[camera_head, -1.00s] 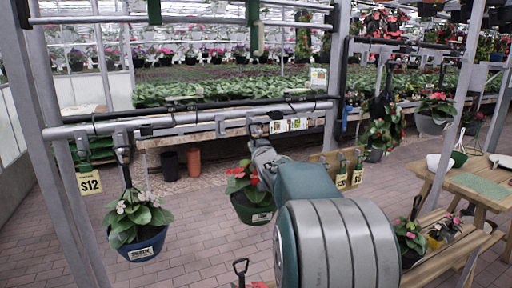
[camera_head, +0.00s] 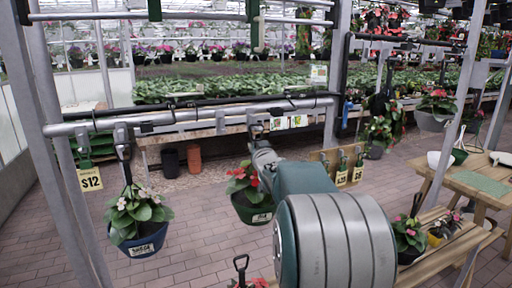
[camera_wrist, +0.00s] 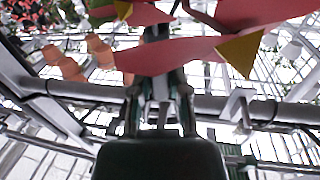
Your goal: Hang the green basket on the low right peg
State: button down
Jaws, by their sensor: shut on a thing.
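The green basket (camera_head: 252,211) with red flowers hangs upright below the low rail (camera_head: 190,118), partly hidden behind my arm. The low right peg's bracket (camera_head: 257,123) is on this rail, right above the basket. My gripper (camera_head: 257,136) is at the bracket, shut on the basket's hanger; its fingers also show in the wrist view (camera_wrist: 160,112), with a thin dark piece between them. Red petals fill the top of the wrist view. I cannot tell whether the hanger rests on the peg or only on my gripper.
A blue basket (camera_head: 138,243) with pale flowers hangs from the rail's left bracket (camera_head: 122,134), beside a $12 tag (camera_head: 90,179). A wooden board (camera_head: 338,163) with price tags stands right of my arm. A wooden table (camera_head: 470,184) stands at the right.

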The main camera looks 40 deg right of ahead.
jog(key=shift+r, duration=0.25)
jog(key=c, duration=0.5)
grip_release()
jog(key=shift+c, duration=0.2)
jog(key=shift+f, duration=0.1)
jog(key=shift+f, duration=0.25)
jog(key=v, duration=1.2)
jog(key=shift+r, duration=0.1)
